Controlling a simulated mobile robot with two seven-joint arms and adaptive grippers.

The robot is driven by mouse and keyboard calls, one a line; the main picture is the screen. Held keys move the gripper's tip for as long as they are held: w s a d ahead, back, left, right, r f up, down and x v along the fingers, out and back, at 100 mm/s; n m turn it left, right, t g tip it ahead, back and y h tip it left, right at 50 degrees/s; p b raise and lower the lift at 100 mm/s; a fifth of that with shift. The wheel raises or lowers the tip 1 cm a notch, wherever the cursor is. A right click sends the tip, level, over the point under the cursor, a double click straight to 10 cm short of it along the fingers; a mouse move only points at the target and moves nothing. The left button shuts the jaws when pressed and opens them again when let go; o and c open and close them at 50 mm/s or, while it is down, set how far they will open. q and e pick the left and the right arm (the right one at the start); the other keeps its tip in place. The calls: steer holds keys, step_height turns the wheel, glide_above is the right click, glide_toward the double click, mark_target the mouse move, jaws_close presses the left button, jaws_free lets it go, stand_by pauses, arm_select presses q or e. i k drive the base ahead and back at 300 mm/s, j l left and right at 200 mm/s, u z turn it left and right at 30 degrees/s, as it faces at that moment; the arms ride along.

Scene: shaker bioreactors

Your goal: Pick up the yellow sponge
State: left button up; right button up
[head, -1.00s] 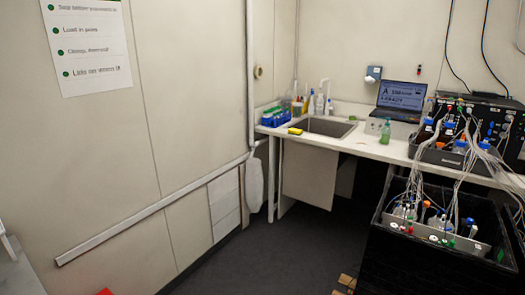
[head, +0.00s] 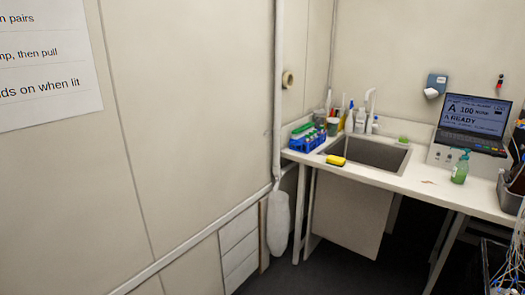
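The yellow sponge (head: 336,160) lies on the white counter at the front left corner of the sink, in the head view. It has a dark layer along its lower side. Nothing covers it. Neither of my grippers shows in the head view.
The white counter (head: 420,186) runs along the back wall with a steel sink (head: 372,153). A blue rack (head: 308,140) stands left of the sponge, bottles behind it. A green bottle (head: 460,168) and a laptop (head: 474,118) are to the right. Dark floor lies in front.

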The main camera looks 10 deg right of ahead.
mark_target(332, 160)
steer(key=i+z, duration=0.3)
steer(key=i, duration=0.15)
steer(key=i+j+z, duration=0.1)
steer(key=i+z, duration=0.2)
steer(key=i, duration=0.15)
steer(key=i+j+z, duration=0.3)
steer(key=i, duration=0.15)
